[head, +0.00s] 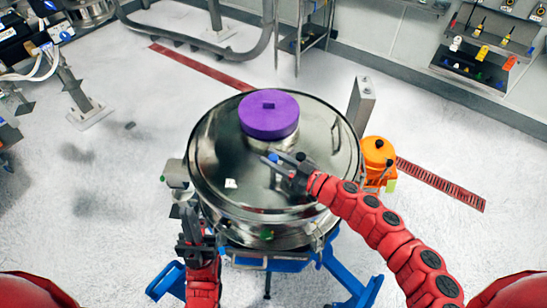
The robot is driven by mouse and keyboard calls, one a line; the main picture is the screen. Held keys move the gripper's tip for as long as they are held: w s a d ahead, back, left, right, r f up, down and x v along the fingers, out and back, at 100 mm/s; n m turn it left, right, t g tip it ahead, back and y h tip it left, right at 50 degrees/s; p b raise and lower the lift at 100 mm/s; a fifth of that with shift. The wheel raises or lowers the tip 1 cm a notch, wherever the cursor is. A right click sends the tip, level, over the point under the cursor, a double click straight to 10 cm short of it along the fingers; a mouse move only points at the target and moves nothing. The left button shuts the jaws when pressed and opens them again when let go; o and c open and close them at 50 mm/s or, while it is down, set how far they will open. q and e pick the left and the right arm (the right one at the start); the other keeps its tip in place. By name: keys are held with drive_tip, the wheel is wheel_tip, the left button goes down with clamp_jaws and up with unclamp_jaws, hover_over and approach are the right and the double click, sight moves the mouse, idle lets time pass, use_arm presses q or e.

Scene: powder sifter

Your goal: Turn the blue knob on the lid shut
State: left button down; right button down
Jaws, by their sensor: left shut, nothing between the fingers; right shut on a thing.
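The round metal lid (215,145) tops the powder sifter in the middle of the head view. The small blue knob (273,157) is on the lid, in front of the purple cap, and mostly hidden by my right gripper. My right gripper (272,160) reaches in from the right over the lid and is shut on the blue knob. How far the knob is turned cannot be told. My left gripper (189,212) is shut and empty, low beside the sifter's front left side, apart from the knob.
A large purple cap (269,115) stands on the lid behind the knob. An orange container (377,153) is right of the sifter, near a metal post (361,103). A blue stand (350,288) is under the sifter. A clamp-like fitting (177,174) juts out at its left. The white floor at left is largely open.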

idle(0.3)
drive_tip(key=c, duration=0.6)
unclamp_jaws()
